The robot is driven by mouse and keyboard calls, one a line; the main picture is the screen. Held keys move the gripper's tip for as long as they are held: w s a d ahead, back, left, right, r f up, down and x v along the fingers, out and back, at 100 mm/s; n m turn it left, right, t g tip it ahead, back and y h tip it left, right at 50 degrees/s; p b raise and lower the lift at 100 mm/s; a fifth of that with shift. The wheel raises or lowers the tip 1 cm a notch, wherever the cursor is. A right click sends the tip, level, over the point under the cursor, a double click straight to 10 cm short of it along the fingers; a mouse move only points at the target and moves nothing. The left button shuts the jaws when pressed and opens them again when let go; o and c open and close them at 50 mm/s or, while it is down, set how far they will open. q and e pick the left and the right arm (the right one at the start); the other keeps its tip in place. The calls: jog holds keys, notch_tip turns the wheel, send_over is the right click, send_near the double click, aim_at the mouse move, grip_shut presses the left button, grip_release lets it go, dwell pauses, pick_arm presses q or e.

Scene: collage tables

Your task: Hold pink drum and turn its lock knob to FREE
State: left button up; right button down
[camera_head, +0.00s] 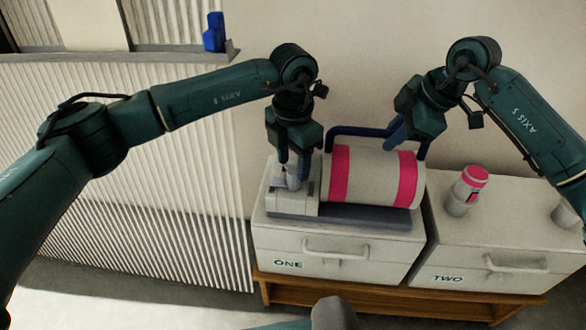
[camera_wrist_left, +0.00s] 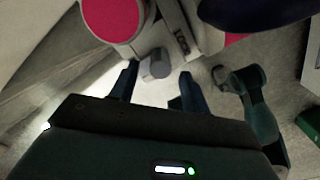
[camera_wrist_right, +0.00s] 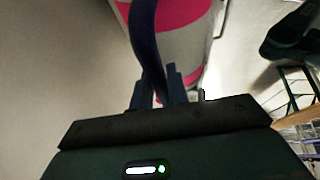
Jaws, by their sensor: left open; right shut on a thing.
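The drum (camera_head: 375,177), pale with two pink bands, lies on its side in a grey cradle on the cabinet marked ONE. My right gripper (camera_head: 393,143) is shut on the drum's dark blue handle (camera_head: 350,130). In the right wrist view the handle (camera_wrist_right: 145,40) runs between the fingers, with the drum (camera_wrist_right: 180,45) behind. My left gripper (camera_head: 292,160) is open above the lock block (camera_head: 290,203) at the drum's left end. In the left wrist view the grey knob (camera_wrist_left: 156,64) shows between the open fingers, apart from them. Lettering beside it seems to read LOCK.
A pink-topped canister (camera_head: 468,190) stands on the cabinet marked TWO (camera_head: 480,250), to the right. Another pale round object (camera_head: 567,213) is at its far right. A blue object (camera_head: 214,33) stands on the ledge at the back left. A wall is close behind the drum.

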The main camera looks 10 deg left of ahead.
aim_at(293, 170)
pick_arm(q)
notch_tip(293, 170, up, 9)
dwell(0.3)
jog(key=shift+f, duration=0.1)
pick_arm(e)
jog(key=c, duration=1.3)
grip_release()
